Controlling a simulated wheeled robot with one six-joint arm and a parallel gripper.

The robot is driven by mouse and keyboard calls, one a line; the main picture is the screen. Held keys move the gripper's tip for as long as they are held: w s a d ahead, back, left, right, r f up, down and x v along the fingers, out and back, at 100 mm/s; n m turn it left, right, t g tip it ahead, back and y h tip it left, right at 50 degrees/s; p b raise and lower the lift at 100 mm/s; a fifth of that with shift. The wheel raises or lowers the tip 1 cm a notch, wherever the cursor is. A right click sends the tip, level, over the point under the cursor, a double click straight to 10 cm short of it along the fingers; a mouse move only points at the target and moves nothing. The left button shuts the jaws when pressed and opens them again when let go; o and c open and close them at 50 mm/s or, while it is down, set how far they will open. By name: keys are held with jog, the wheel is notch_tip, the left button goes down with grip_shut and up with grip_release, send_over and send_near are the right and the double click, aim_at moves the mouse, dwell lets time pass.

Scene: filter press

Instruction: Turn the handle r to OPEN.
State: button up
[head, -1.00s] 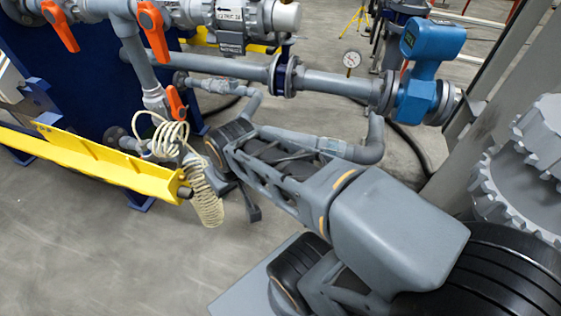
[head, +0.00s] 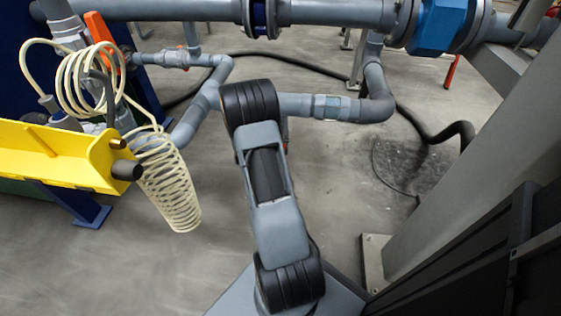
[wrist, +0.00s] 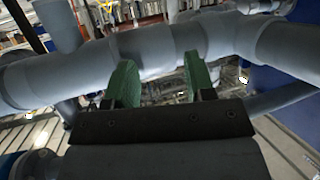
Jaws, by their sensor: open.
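My gripper (wrist: 160,80) shows in the wrist view with two green finger pads spread apart and nothing between them. A thick grey pipe (wrist: 150,45) crosses behind the fingers; I cannot tell whether they touch it. In the head view an orange handle (head: 103,38) stands at the upper left by a grey valve pipe. A small orange part (head: 182,48) shows on a thin pipe to its right. I cannot tell which of these is handle r, and no OPEN mark is readable. No handle shows in the wrist view. My gripper is hidden in the head view.
A yellow beam (head: 60,158) and a coiled cream hose (head: 168,185) stand at the left. Grey pipes (head: 330,12) run across the back, with a blue flow meter (head: 440,25). A grey column (head: 480,190) rises at the right. A black hose (head: 415,125) lies on the floor.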

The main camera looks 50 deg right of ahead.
jog(key=s+d+f+m+g+h+b, duration=0.1)
jog(key=s+d+f+m+h+b, duration=0.25)
jog(key=f, duration=0.65)
jog(key=s+d+f+n+h+b, duration=0.1)
jog(key=s+d+f+h+b, duration=0.1)
jog(key=s+d+f+b, duration=0.6)
jog(key=w+a+r+m+p, duration=0.1)
jog(key=w+a+m+p, duration=0.15)
jog(key=m, duration=0.75)
jog(key=w+a+r+m+p, duration=0.15)
jog(key=w+m, duration=0.25)
jog(key=m, duration=0.5)
jog(key=x, duration=0.7)
jog(key=shift+s+d+f+b, duration=0.15)
jog(key=shift+f+b, duration=0.1)
jog(key=shift+b, duration=0.05)
